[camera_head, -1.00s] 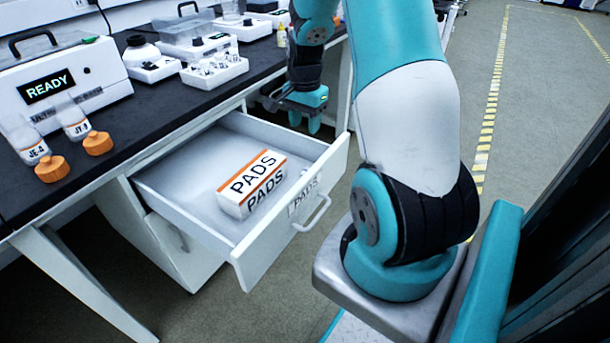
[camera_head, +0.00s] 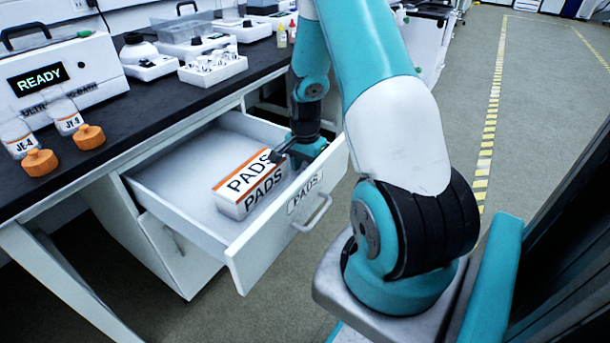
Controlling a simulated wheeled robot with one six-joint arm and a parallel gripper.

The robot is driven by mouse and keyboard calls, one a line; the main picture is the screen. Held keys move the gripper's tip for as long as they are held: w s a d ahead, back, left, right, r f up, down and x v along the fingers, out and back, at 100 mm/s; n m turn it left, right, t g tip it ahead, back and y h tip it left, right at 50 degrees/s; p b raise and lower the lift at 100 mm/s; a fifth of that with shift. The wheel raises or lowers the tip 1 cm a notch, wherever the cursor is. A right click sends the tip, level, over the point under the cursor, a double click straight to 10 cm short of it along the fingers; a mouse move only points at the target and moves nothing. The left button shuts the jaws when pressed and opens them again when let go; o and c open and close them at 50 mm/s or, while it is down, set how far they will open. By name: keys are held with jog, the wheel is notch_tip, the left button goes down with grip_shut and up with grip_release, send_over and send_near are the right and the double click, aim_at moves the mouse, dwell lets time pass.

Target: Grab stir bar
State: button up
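I cannot make out a stir bar in this view. My gripper (camera_head: 280,155) is at the right end of the open drawer (camera_head: 168,180), by the back right corner of a white and orange box marked PADS (camera_head: 250,183). Its dark tip overlaps the box's top corner in the picture; I cannot tell whether it touches. The fingers are too small and partly hidden to show whether they are open or shut. The box lies in the drawer, whose floor is otherwise bare where it shows.
On the dark bench (camera_head: 140,122) stand a READY machine (camera_head: 70,85), two labelled bottles with orange caps (camera_head: 40,162) lying by them, and a white tray of small items (camera_head: 213,67). The drawer front (camera_head: 270,235) sticks out over the floor. The floor at right is open.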

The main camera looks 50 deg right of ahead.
grip_shut()
dwell(0.4)
